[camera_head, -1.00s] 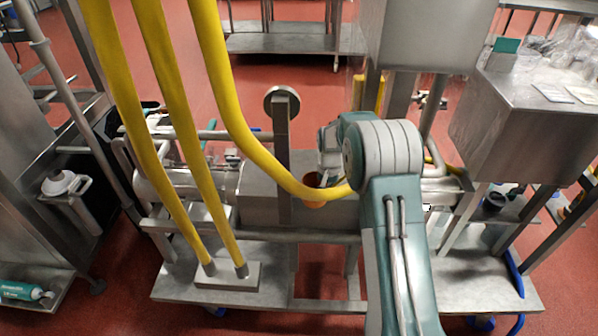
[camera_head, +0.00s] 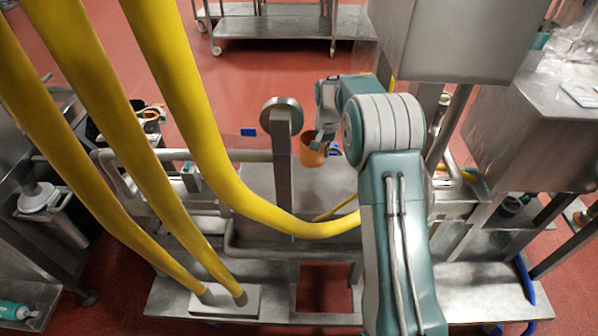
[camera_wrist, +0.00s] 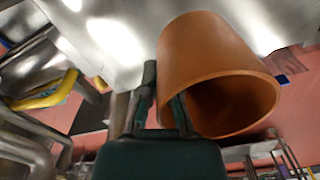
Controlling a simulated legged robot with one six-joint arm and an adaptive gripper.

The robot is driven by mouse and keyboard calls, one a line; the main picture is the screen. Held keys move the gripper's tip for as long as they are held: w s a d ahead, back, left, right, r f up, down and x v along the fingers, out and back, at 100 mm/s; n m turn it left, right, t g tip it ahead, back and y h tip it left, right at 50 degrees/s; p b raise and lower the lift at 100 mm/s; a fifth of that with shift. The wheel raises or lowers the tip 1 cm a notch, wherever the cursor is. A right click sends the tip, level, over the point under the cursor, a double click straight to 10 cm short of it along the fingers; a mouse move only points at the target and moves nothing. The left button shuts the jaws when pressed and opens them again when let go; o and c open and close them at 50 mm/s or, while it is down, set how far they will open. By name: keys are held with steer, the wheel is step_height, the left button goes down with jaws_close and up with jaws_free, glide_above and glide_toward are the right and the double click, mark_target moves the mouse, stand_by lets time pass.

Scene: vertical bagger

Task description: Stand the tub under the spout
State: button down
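The orange tub (camera_head: 310,154) hangs from my gripper (camera_head: 320,140) in the head view, seen over the flat steel machine top. It looks roughly upright, with a slight tilt. In the wrist view the tub (camera_wrist: 215,60) shows large, its open mouth facing the camera. The fingers of my gripper (camera_wrist: 162,100) are on its near wall, one outside and one at the mouth, so the gripper looks shut on the wall. I cannot clearly pick out the spout in either view.
Thick yellow hoses (camera_head: 185,100) cross the left, and one curves in front of the machine. A steel post with a round disc (camera_head: 281,115) stands left of the tub. A large steel housing (camera_head: 450,40) hangs at upper right. Red floor (camera_head: 240,75) lies open behind.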

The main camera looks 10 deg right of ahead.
steer(key=shift+w+f, duration=0.15)
steer(key=shift+f, duration=0.1)
step_height(320, 180, down, 10)
steer(key=shift+r, duration=0.2)
steer(key=c, duration=0.8)
jaws_free()
